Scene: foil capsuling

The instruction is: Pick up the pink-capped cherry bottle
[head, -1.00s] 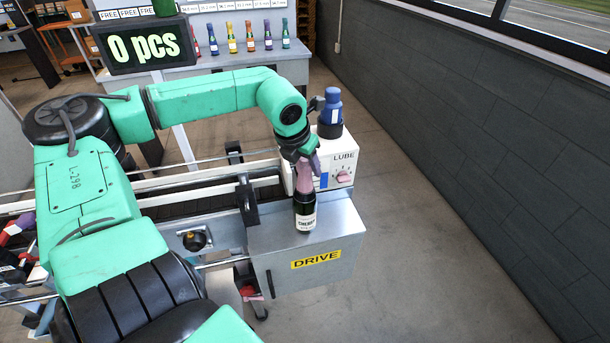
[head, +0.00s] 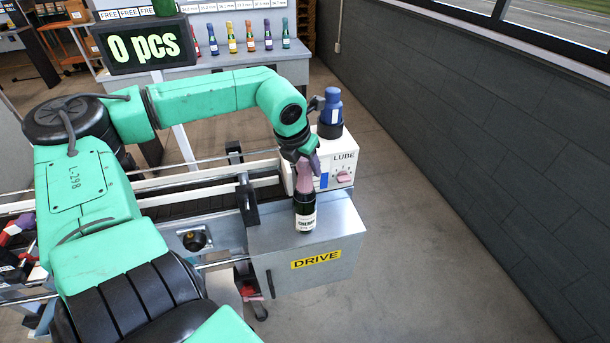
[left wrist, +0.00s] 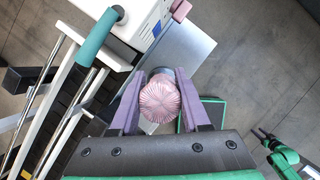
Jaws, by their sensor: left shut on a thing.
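The cherry bottle (head: 305,213) is dark, with a pale label and a pink cap (head: 305,183). It is upright above the grey drive box in the head view; I cannot tell whether its base touches the box. My left gripper (head: 309,162) comes down over the bottle's top and is shut on the pink cap. In the left wrist view the ribbed pink cap (left wrist: 160,101) sits between the two purple fingers of my left gripper (left wrist: 158,95), and the bottle's body is mostly hidden beneath it.
The grey drive box (head: 330,225) is under the bottle. Close behind stands the white LUBE box (head: 345,178) with a blue bottle (head: 331,108) on top. Conveyor rails (head: 190,180) run left. Several coloured bottles (head: 250,37) stand on a back table. The right-hand floor is clear.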

